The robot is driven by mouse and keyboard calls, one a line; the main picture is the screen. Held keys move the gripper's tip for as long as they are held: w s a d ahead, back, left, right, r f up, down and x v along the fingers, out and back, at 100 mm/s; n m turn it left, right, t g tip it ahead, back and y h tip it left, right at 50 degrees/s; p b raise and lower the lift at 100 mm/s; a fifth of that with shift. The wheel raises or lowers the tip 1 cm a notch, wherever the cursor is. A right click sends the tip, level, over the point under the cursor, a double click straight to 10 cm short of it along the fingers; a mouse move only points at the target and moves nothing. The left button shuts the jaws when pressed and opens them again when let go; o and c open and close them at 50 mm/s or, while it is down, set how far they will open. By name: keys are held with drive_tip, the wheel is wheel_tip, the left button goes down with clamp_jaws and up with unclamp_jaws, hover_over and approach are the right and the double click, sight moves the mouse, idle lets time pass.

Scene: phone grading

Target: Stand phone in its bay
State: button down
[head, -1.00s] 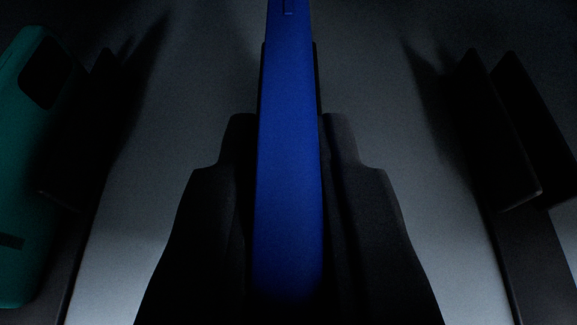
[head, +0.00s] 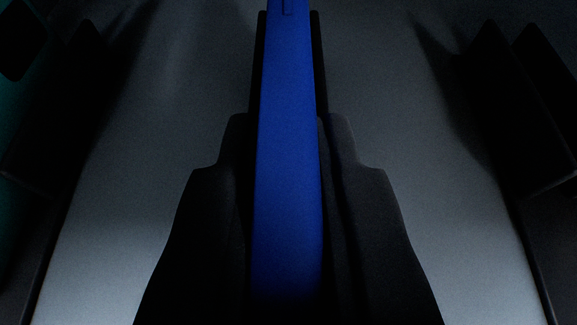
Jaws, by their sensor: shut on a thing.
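The blue phone (head: 287,190) is edge-on in the middle of the head view, its long narrow side facing me. My gripper (head: 286,125) is shut on it, with one dark finger against each side. Dark upright walls of a bay (head: 321,65) show just beyond my fingertips, one along each side of the phone. The phone stands between these walls. Its lower end and the bay's floor are hidden, so I cannot tell whether it rests on anything.
A green phone (head: 14,110) leans at the left edge beside a dark holder (head: 70,100), partly out of view. Another dark holder (head: 515,120) with two walls stands empty at the right. Bare grey surface (head: 160,180) lies on both sides of my gripper.

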drive_tip(key=shift+f+b, duration=0.4)
drive_tip(key=shift+f, duration=0.5)
idle(0.5)
drive_tip(key=c, duration=1.4)
unclamp_jaws()
